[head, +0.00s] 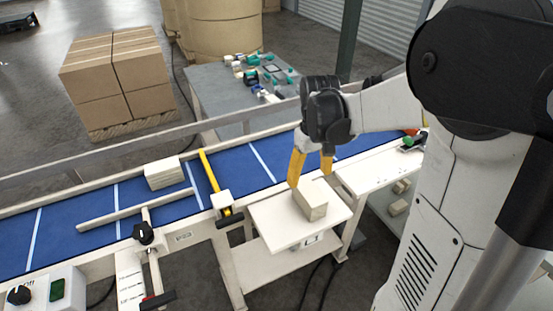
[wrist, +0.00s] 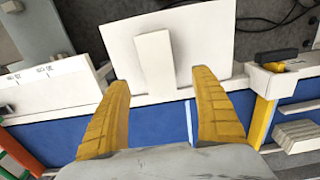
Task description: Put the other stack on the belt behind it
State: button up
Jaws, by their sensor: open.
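One pale stack (head: 311,201) lies on a small white table (head: 272,216) in front of the belt. In the wrist view this stack (wrist: 155,62) shows as a pale block on the white table top (wrist: 208,40). Another pale layered stack (head: 163,173) rests on the blue belt (head: 240,165) to the left; it also shows at the wrist view's right edge (wrist: 297,136). My gripper (head: 311,172) is open with yellow fingers, above and just behind the stack on the table. In the wrist view, its fingertips (wrist: 160,84) lie either side of the stack's near end, holding nothing.
A yellow bar (head: 209,171) crosses the belt left of the small table. A pale guide rail (head: 138,210) lies over the belt. A white bench (head: 378,170) adjoins on the right. A grey table (head: 215,88) with small parts and stacked cartons (head: 120,80) stand behind.

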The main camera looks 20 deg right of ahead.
aim_at(308, 190)
notch_tip(308, 190, down, 5)
jog(key=shift+s+f+b, duration=0.1)
jog(key=shift+s+b, duration=0.05)
jog(key=shift+b, duration=0.5)
jog(key=f, duration=0.2)
jog(key=f+b, duration=0.1)
jog(key=f, duration=0.2)
jog(key=shift+s+d+f+b, duration=0.15)
jog(key=shift+s+f+b, duration=0.1)
jog(key=shift+f+b, duration=0.05)
jog(key=c, duration=1.5)
jog(key=shift+o, duration=0.2)
jog(key=shift+r, duration=0.15)
